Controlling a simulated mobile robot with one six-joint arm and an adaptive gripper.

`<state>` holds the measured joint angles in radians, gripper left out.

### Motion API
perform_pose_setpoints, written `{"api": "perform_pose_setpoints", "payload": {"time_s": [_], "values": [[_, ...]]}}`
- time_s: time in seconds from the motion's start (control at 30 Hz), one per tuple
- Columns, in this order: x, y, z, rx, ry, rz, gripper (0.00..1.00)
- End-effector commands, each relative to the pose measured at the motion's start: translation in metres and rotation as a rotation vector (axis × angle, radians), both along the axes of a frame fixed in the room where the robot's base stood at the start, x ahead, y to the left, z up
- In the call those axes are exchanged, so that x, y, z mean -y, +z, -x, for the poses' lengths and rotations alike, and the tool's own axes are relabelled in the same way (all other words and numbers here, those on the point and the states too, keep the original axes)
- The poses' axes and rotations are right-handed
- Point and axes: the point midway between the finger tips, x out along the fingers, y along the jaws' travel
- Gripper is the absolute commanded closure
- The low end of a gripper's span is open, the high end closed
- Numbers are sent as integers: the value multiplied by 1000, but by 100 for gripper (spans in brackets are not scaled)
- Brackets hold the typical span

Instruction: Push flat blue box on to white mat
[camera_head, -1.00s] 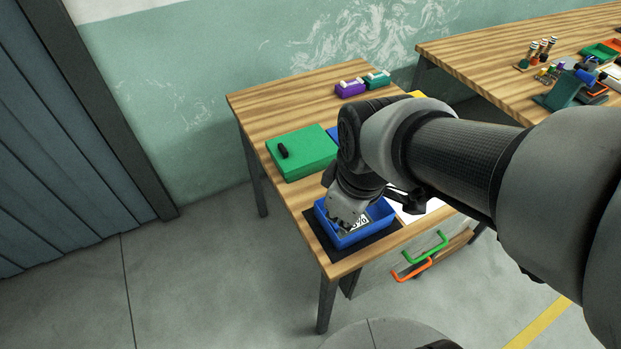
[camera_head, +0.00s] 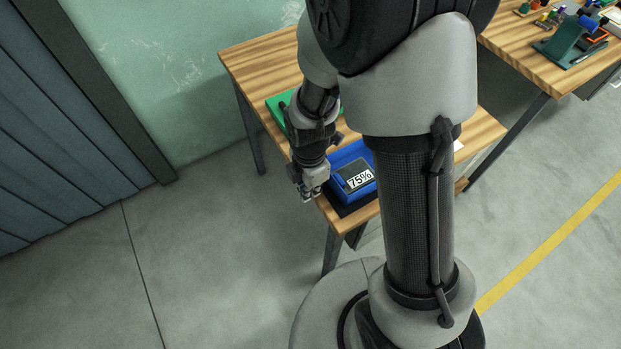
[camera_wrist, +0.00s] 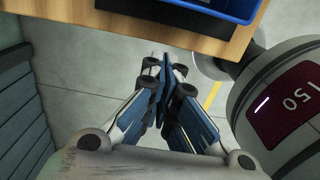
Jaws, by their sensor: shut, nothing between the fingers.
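A shallow open-topped blue box (camera_head: 346,156) sits at the table's near left corner on a black mat (camera_head: 353,207). A dark panel marked 75% (camera_head: 358,177) shows inside the box. In the wrist view the box (camera_wrist: 235,9) and black mat (camera_wrist: 165,17) show at the top edge. My gripper (camera_head: 310,195) is shut and empty, beside the box's left side and just off the table edge. Its closed fingertips (camera_wrist: 164,66) are over the floor in the wrist view. Only a small white patch (camera_head: 459,145), possibly the white mat, shows right of my arm.
A second table (camera_head: 530,52) with tools stands at the right. The floor at the left is clear. My arm hides much of the table.

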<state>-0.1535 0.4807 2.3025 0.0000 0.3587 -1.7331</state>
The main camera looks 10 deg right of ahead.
Motion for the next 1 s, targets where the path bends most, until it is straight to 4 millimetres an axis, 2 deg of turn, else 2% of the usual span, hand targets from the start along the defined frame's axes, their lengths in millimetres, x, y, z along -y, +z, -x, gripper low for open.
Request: {"api": "perform_pose_setpoints", "payload": {"time_s": [0.03, 0.17, 0.23, 0.4, 0.87, 1.0], "values": [[0, -16, 1, -4, 0, 0, 100], [0, -41, 1, -4, -1, 0, 100], [15, -36, -6, 4, -8, 0, 100], [32, -34, -11, 1, -5, 0, 100], [39, -33, -13, 1, -2, 0, 100], [53, -33, -17, 0, -7, 0, 100]]}}
